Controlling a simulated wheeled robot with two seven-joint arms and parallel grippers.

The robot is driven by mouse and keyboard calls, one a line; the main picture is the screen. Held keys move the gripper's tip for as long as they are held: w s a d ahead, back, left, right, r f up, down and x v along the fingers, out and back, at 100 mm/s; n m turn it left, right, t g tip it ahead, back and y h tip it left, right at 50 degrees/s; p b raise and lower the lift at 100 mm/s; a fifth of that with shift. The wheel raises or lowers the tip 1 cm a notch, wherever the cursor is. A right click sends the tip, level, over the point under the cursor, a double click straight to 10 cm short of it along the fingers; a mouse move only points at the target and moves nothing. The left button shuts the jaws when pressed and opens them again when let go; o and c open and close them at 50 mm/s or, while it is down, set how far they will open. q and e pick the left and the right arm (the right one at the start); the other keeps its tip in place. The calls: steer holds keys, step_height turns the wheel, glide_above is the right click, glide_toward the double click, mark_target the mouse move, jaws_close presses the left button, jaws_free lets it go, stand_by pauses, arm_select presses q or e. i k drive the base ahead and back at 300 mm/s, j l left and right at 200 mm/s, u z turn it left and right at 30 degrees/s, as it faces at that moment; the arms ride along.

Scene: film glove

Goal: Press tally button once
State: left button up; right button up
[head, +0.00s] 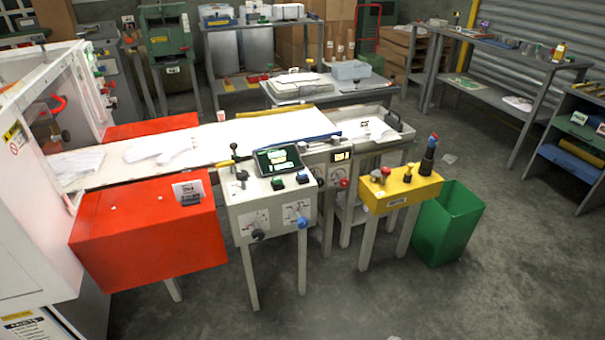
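A grey control stand (268,210) stands in the middle, with a tilted screen (278,160), a green button (278,184) and a blue button (303,178) on its top. Just right of it a small dark display with lit digits (341,156) sits above a red button (343,183). A yellow box (402,192) on legs carries a red-topped knob (386,171) and a dark post with a red and blue top (430,150). No label reading tally can be made out, so I cannot tell which button it is. Neither of my grippers is in view.
A white conveyor (225,140) with pale film pieces runs behind the stand. A red housing (150,235) and white machine (30,210) fill the left. A green bin (448,225) stands right of the yellow box. The floor in front is clear.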

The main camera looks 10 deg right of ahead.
mark_target(302, 174)
steer(key=i+l+z, duration=0.1)
steer(key=i, duration=0.7)
steer(key=i+l+z, duration=0.1)
steer(key=i, duration=0.65)
